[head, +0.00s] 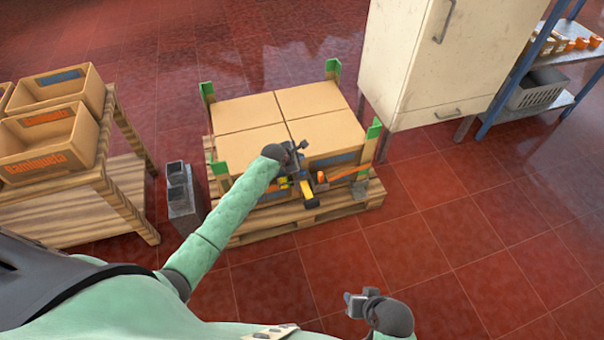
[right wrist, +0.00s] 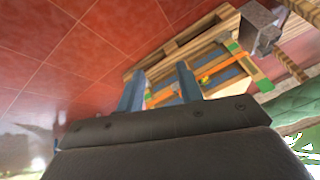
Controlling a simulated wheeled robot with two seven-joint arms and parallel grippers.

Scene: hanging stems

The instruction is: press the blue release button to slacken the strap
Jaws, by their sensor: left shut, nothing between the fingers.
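A strap tensioner with yellow parts (head: 307,191) sits at the front of a palletised load. An orange strap (head: 347,173) runs along the front side to its right. My left gripper (head: 299,172) is shut and empty, right at the tensioner, and covers part of it. I cannot make out the blue button clearly, nor whether the fingers touch it. The strap also shows in the right wrist view (right wrist: 162,97), with a small yellow part beside it. My right gripper (right wrist: 158,85) is open and empty, away from the load; it shows low in the head view (head: 350,300).
Several cardboard boxes (head: 290,103) with green corner posts stand on a wooden pallet (head: 290,222). A grey block (head: 183,195) stands left of it. A wooden table (head: 60,200) with crates is at left, a cream cabinet (head: 425,70) at right. The red floor in front is clear.

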